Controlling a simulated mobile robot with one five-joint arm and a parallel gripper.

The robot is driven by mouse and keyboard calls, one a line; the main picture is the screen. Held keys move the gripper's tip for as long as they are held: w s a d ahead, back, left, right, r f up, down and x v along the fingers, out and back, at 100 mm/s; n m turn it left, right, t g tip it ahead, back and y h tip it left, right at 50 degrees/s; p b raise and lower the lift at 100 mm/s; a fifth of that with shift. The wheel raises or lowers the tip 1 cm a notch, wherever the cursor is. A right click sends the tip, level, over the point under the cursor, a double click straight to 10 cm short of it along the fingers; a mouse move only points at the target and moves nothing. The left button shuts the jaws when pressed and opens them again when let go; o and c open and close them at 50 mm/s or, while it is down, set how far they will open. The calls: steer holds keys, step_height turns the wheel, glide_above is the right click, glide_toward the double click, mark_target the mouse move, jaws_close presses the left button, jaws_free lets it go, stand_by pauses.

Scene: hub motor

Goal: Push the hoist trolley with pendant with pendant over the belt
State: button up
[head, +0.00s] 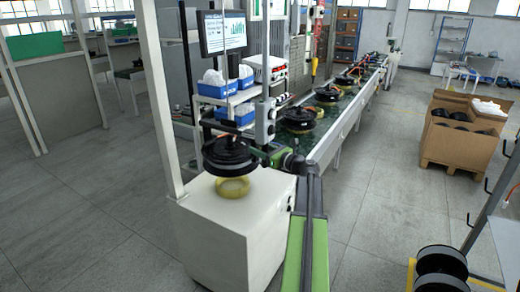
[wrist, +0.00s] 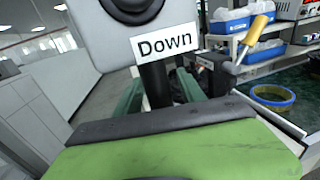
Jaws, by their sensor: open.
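The grey pendant (head: 265,120) hangs upright beside the white pedestal in the head view. In the wrist view the pendant (wrist: 120,30) fills the top, with a black round button and a "Down" label. My gripper (head: 268,153) is just below the pendant. In the wrist view my gripper (wrist: 170,85) has its dark green fingers apart, with a dark post between them; contact is unclear. A black hub motor (head: 229,153) is above a yellow ring (head: 232,187) on the pedestal (head: 225,230). The belt (head: 325,118) runs away to the upper right. The hoist trolley itself is not visible.
Several hub motors stand along the belt. Shelves with blue bins (head: 236,114) and a monitor (head: 222,33) stand behind the pedestal. A cardboard crate (head: 455,145) is at right, and a rack with black wheels (head: 440,268) at lower right. The floor between is clear.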

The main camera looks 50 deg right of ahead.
steer(key=shift+w, duration=0.15)
jaws_close()
stand_by(1.3)
